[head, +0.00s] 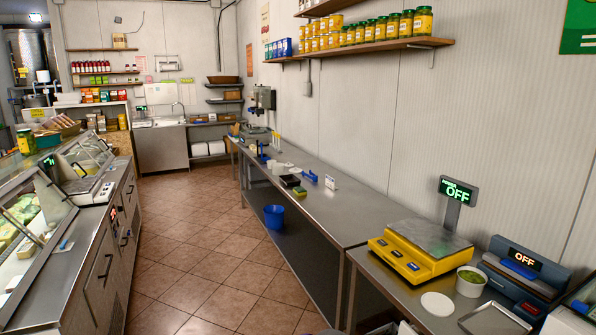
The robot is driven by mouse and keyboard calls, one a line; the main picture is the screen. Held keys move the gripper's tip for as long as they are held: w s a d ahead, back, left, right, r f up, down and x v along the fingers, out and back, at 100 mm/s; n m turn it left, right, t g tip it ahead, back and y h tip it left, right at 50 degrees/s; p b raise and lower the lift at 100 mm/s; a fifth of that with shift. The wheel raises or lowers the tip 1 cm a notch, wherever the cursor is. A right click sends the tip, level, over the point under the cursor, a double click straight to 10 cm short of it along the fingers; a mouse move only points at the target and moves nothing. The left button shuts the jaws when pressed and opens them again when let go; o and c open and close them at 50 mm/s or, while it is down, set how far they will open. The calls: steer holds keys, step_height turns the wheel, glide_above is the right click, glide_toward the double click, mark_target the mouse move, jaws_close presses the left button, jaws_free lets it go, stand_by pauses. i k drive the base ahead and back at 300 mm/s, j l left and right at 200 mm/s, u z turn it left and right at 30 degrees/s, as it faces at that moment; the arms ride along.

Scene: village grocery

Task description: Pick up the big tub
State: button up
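A white round tub (470,281) with green contents stands open on the right-hand steel counter, between the yellow scale and the dark label machine. A flat white disc like a lid (437,304) lies to its left. Small white tubs (280,168) stand further back on the long steel table. A teal tub (48,139) stands on the left display counter. I cannot tell from this view which one is the big tub. My gripper is not in view.
A yellow scale (418,251) with a raised display stands close to the white tub. A dark machine (523,266) and a metal tray (494,320) flank it on the right and front. A blue bucket (274,217) sits on the table's lower shelf. The tiled aisle (197,240) is clear.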

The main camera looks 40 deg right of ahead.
mark_target(278, 169)
steer(key=z, duration=1.05)
steer(key=i+u, duration=0.35)
steer(key=i, duration=4.35)
steer(key=i+j+z, duration=0.15)
steer(key=i, duration=0.45)
steer(key=i+j, duration=0.15)
steer(key=i, duration=0.4)
steer(key=i+z, duration=0.2)
steer(key=z, duration=0.15)
